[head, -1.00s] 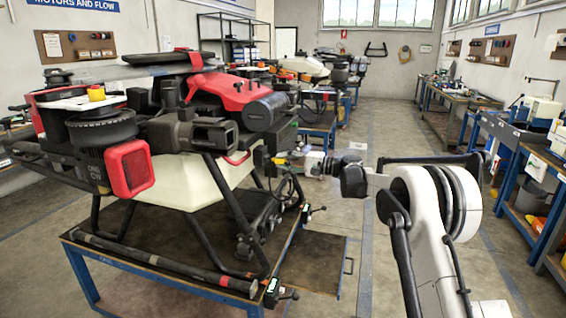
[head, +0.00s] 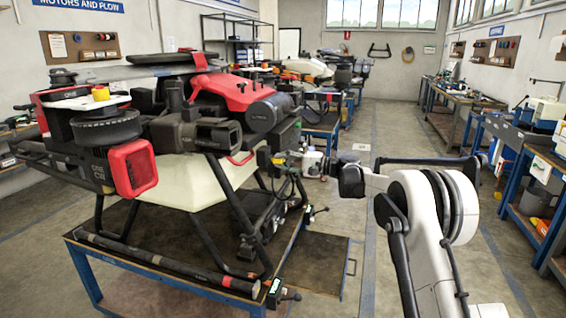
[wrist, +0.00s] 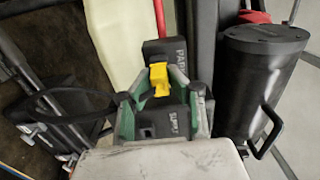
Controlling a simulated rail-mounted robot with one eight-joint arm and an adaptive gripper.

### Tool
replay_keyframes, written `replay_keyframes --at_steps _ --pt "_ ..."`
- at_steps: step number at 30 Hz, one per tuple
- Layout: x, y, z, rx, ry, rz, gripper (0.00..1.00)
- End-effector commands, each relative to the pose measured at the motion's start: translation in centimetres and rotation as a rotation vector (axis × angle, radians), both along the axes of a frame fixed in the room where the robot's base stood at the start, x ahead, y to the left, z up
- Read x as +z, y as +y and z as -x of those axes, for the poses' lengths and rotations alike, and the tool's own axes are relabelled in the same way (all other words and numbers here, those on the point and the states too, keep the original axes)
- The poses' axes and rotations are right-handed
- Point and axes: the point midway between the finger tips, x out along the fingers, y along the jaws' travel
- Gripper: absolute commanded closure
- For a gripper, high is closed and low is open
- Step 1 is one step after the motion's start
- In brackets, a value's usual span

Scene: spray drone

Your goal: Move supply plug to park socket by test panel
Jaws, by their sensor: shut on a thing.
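In the wrist view, my gripper (wrist: 163,112) has its green-sided fingers on both sides of a dark block, the supply plug (wrist: 165,124), whose lettering is partly readable. The plug is between the fingers. Just beyond it stands a dark block lettered PARK, the park socket (wrist: 166,50). A yellow piece (wrist: 159,77) sits between the two. I cannot tell whether the plug is seated in the socket. In the head view, my gripper (head: 280,160) is small at the drone's right side, and the plug is too small to make out.
The spray drone (head: 190,185) stands on a blue-framed bench (head: 160,284). In the wrist view, a black cable (wrist: 62,118) loops left of the plug, and a black cylinder (wrist: 262,75) with a handle stands to the right. Open floor (head: 375,270) lies right of the bench.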

Motion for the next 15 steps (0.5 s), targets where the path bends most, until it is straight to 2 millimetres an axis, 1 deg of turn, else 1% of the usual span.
replay_keyframes --at_steps 10,11,15 --pt "0.0 0.74 -0.15 0.0 0.0 0.0 1.0" --pt "0.01 0.69 -0.15 0.0 0.0 0.0 0.81" --pt "0.0 0.67 -0.15 0.0 0.0 0.0 0.63"
